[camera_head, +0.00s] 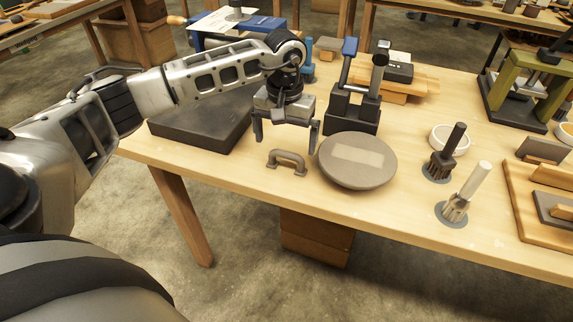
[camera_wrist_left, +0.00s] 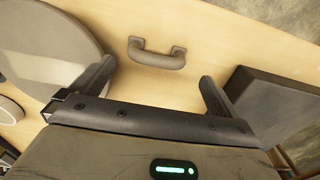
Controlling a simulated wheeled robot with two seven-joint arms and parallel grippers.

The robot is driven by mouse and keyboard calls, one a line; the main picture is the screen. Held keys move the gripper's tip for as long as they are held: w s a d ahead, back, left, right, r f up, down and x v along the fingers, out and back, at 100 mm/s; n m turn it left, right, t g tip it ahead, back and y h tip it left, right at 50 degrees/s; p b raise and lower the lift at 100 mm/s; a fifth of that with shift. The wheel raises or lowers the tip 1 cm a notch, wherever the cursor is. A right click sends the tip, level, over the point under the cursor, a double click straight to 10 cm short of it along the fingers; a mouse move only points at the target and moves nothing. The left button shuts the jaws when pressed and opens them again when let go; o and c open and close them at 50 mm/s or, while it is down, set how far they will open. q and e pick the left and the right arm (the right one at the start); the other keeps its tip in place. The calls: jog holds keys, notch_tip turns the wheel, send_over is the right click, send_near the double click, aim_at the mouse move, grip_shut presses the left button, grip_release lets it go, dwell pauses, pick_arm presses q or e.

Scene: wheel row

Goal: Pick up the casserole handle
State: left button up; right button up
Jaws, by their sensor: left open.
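The casserole handle (camera_head: 287,161) is a small brown-grey arched handle. It lies on the light wooden table near its front edge. It also shows in the left wrist view (camera_wrist_left: 157,56), beyond the gap between my fingers. My left gripper (camera_head: 286,140) is open and empty, above and just behind the handle in the head view. Its fingers (camera_wrist_left: 158,82) point toward the table and are apart from the handle. My right gripper is in neither view.
A round grey disc (camera_head: 357,178) with a pale label lies close to the right of the handle. A dark flat block (camera_head: 203,122) lies to its left. A black press-like stand (camera_head: 352,112) stands behind. Two upright brushes (camera_head: 447,150) and a white bowl (camera_head: 450,137) are further right.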

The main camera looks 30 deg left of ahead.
aim_at(286, 152)
pick_arm(q)
jog(key=f, duration=0.1)
jog(key=f+b, duration=0.1)
jog(key=f, duration=0.1)
jog(key=f+b, duration=0.1)
jog(key=f, duration=0.1)
jog(key=shift+s+d+f, duration=0.1)
jog(key=shift+s+d, duration=0.05)
jog(key=shift+d, duration=0.15)
jog(key=c, duration=1)
jog(key=shift+o, duration=0.2)
jog(key=shift+r, duration=0.2)
jog(key=shift+r+b, duration=0.25)
jog(key=shift+b, duration=0.05)
notch_tip(286, 152, up, 2)
jog(key=shift+r, duration=0.15)
jog(key=s+d+r+b, duration=0.1)
jog(key=s+d+r, duration=0.7)
jog(key=d+r, duration=0.2)
jog(key=shift+s+d+b, duration=0.3)
jog(key=shift+s+d, duration=0.1)
jog(key=shift+d, duration=0.1)
